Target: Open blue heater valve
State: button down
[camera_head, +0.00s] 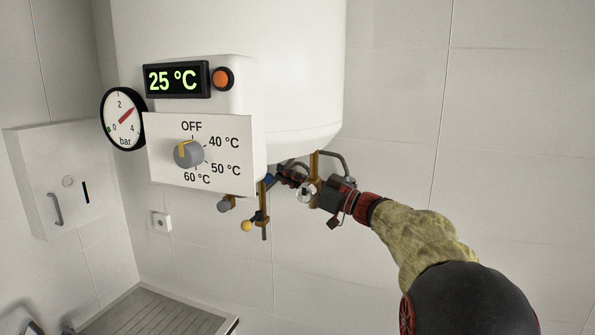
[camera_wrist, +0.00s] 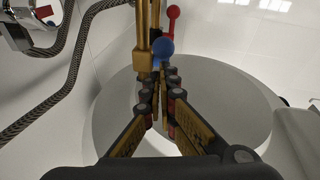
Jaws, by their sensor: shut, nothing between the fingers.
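The blue heater valve knob (camera_head: 269,179) is under the white water heater (camera_head: 300,70), by a brass pipe. In the wrist view the blue ball knob (camera_wrist: 162,47) sits in front of the brass pipe, just beyond my fingertips. My gripper (camera_head: 288,174) reaches in from the right beneath the heater. In the wrist view my gripper (camera_wrist: 161,85) is shut, with nothing visible held, its tips close to the blue knob. Whether they touch it I cannot tell. Part of the valve is hidden behind the pipe and fingers.
A red-ended lever (camera_wrist: 173,12) shows beyond the blue knob. A yellow knob (camera_head: 247,226) hangs on the lower pipe. Braided hoses (camera_wrist: 70,80) run at the left of the wrist view. The heater's temperature dial (camera_head: 188,153) and pressure gauge (camera_head: 123,119) are left of my arm.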

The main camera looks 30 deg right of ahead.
jog(key=shift+w+a+f, duration=0.1)
jog(key=shift+w+a, duration=0.05)
jog(key=shift+w, duration=0.05)
jog(key=shift+f, duration=0.1)
jog(key=shift+w+f+t+b, duration=0.1)
jog(key=shift+f+t+b, duration=0.2)
jog(key=shift+b, duration=0.4)
jog(key=shift+w+a+f+t+y+b, duration=0.2)
jog(key=shift+f+t+y+b, duration=0.45)
jog(key=shift+b, duration=1.1)
jog(key=f+t+b, duration=0.1)
jog(key=b, duration=0.2)
jog(key=w+a+f+m+t+b, duration=0.1)
jog(key=b, duration=0.2)
jog(key=t+b, duration=0.2)
jog(key=b, duration=0.2)
jog(key=shift+w+a+f+m+y, duration=0.15)
jog(key=shift+w+f+m+y, duration=0.2)
jog(key=shift+f+m, duration=0.05)
jog(key=shift+w+a+f+b, duration=0.2)
jog(key=shift+a+b, duration=0.05)
jog(key=shift+b, duration=0.5)
